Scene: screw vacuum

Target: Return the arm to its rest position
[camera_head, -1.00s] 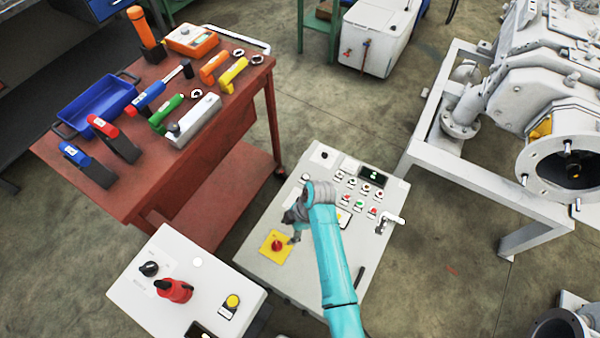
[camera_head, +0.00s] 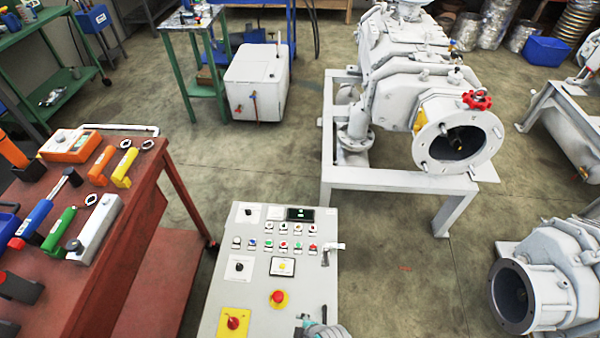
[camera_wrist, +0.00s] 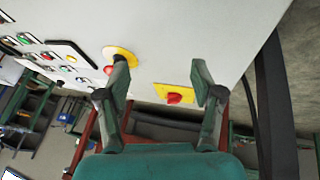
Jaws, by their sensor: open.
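My gripper (camera_wrist: 160,82) is open in the wrist view, its two dark fingers spread wide with nothing between them. In the head view only a small grey part of my gripper (camera_head: 318,328) shows at the bottom edge, by the lower right corner of the control panel (camera_head: 215,290). The panel also fills the top of the wrist view (camera_wrist: 215,30). A red switch (camera_head: 233,322) on a yellow plate sits at the panel's lower left. A red button (camera_head: 278,297) with a yellow ring sits to its right. Most of my arm is out of the head view.
A red-brown tool table (camera_head: 120,245) stands at the left, holding several tools. A white pump (camera_head: 400,80) stands on a frame (camera_head: 390,178) behind the panel. Another pump (camera_head: 545,290) is at the lower right. Bare floor (camera_head: 400,275) lies between panel and pumps.

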